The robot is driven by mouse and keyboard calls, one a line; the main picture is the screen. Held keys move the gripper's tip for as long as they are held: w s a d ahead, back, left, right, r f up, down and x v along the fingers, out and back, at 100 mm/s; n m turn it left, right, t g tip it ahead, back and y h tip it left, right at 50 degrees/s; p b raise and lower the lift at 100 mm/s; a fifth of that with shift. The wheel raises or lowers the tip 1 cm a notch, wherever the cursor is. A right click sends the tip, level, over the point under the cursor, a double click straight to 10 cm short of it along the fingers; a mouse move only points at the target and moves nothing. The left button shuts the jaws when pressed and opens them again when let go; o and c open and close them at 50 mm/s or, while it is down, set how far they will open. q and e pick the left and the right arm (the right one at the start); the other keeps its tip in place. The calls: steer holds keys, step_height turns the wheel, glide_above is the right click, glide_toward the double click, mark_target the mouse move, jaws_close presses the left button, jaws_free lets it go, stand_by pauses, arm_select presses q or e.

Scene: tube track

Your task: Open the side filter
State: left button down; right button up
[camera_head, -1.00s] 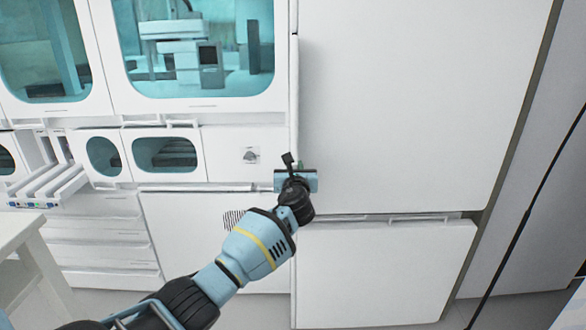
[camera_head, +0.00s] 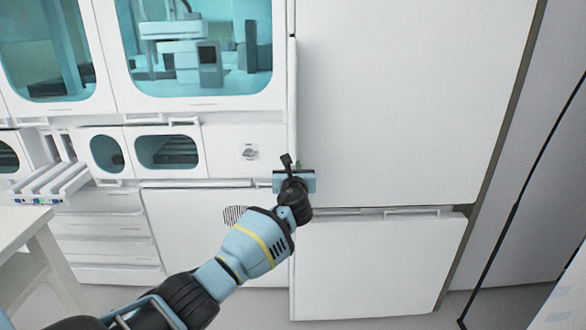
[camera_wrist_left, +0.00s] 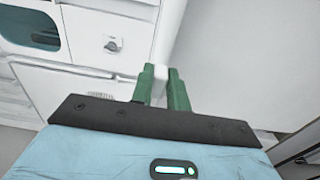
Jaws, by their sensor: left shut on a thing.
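The side filter appears to be the large white panel (camera_head: 400,100) filling the right of the head view, with a thin vertical edge on its left. My left gripper (camera_head: 293,176) is at the lower part of that left edge. In the left wrist view, its green fingers (camera_wrist_left: 164,88) are shut around a narrow white vertical piece (camera_wrist_left: 161,76) along the panel's edge. The gripper body hides part of the grip in the head view. I cannot tell whether the panel stands ajar. My right gripper is not in view.
A lower white panel (camera_head: 375,265) sits below the large one. To the left are a cabinet with a teal window (camera_head: 200,60), small windowed drawers (camera_head: 168,152) and a white table (camera_head: 22,225). A dark cable (camera_head: 512,215) hangs at the right. Some floor is bare.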

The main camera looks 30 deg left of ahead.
arm_select(q)
steer(key=c, duration=1.4)
jaws_free()
steer(key=shift+o, duration=0.2)
